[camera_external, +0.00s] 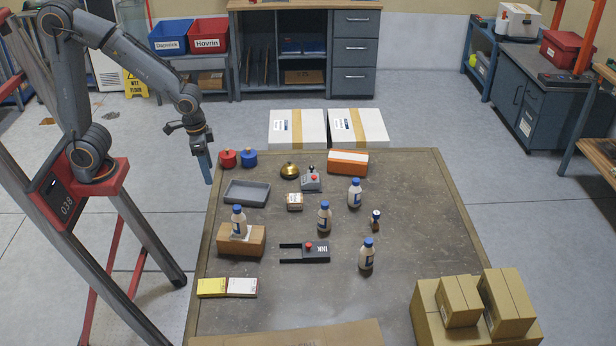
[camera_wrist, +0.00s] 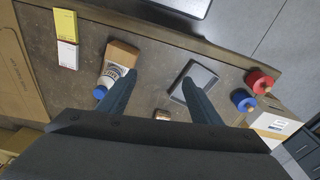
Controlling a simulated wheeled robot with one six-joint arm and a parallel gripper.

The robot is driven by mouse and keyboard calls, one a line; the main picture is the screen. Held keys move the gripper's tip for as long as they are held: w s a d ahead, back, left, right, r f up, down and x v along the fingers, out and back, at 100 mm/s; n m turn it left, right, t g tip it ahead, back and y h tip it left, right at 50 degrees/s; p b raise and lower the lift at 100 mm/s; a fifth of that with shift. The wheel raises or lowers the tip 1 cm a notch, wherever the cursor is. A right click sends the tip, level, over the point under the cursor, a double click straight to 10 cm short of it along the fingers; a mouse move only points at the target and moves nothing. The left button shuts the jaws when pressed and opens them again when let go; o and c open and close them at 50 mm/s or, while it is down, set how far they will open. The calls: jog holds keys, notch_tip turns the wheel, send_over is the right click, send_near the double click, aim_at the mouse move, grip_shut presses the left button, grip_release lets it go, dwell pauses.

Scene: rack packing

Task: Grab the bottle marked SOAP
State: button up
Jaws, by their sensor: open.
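One bottle (camera_external: 239,222) stands on a brown cardboard box (camera_external: 241,243) at the left. Others stand at the centre (camera_external: 324,217), upper right (camera_external: 355,193) and lower right (camera_external: 366,255). The label wording is too small to read, so I cannot tell which is marked SOAP. My gripper (camera_external: 207,168) is open and empty above the table's far left edge, apart from all bottles. In the wrist view, my gripper (camera_wrist: 160,95) has its fingers spread, and the boxed bottle (camera_wrist: 110,76) shows beside the left finger.
Cartons (camera_external: 458,301) fill the front right corner. Bare table lies at the right.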

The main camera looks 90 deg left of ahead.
jog(key=w+n+b, duration=0.4)
jog(key=w+n, duration=0.2)
jog(key=w, duration=1.2)
jog(key=n+g+b, duration=0.1)
jog(key=n+b, duration=0.5)
jog(key=n, duration=0.3)
send_over(325, 214)
jog(key=a, duration=0.2)
jog(key=f, duration=1.1)
jog(key=shift+s+f, duration=0.15)
jog(key=shift+s, duration=0.1)
jog(key=shift+w+d+f+p, duration=0.15)
jog(key=shift+f+p, duration=0.35)
jog(key=shift+f, duration=1.25)
jog(key=shift+w+d+f+p, duration=0.1)
jog(key=shift+f+p, duration=0.35)
jog(key=shift+f, duration=1.3)
jog(key=c, duration=1.2)
